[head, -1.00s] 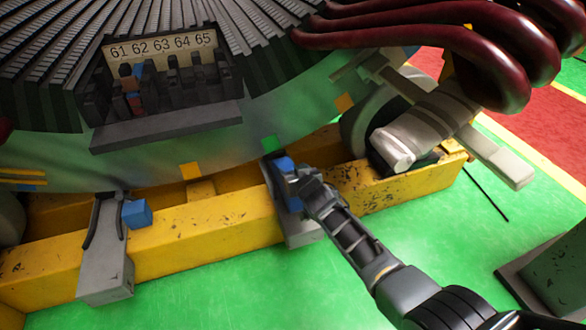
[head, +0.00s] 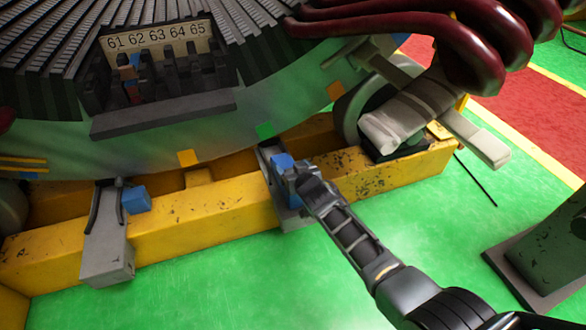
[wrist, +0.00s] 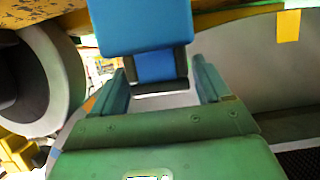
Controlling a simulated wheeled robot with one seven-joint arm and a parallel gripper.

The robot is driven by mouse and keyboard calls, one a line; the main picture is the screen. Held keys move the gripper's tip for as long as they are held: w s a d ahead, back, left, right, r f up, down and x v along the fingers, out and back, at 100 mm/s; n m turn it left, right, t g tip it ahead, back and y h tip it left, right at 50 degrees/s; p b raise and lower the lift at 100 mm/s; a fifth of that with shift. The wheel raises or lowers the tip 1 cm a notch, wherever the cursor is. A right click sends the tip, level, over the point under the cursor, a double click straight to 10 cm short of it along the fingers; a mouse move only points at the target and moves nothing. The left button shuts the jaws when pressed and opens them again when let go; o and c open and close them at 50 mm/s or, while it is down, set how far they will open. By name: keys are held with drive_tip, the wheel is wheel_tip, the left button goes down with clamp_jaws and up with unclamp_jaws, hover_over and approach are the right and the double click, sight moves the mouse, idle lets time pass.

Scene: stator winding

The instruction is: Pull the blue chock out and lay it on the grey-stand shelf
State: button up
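A blue chock (head: 283,161) sits at the right-hand grey bracket (head: 296,222) on the yellow beam, below the green tag on the stator. My gripper (head: 299,179) comes in from the lower right and is shut on this chock. In the wrist view the chock (wrist: 140,25) fills the top centre, with my gripper's fingers (wrist: 153,72) on both sides of its narrower part. Whether the chock still touches the bracket is hidden. A second blue chock (head: 136,199) sits beside the left grey bracket (head: 107,250). I cannot tell for sure which surface is the grey-stand shelf.
The yellow beam (head: 215,220) runs below the big round stator (head: 160,150). Dark red cables (head: 410,25) hang at upper right, above a pale wrapped roller (head: 405,120). A dark stand on a grey plate (head: 530,275) is at lower right. Green floor between is clear.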

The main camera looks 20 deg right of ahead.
drive_tip(key=shift+o, duration=1.4)
drive_tip(key=p+v, duration=0.5)
drive_tip(key=v, duration=0.2)
drive_tip(key=shift+s+r, duration=0.25)
drive_tip(key=shift+s, duration=0.1)
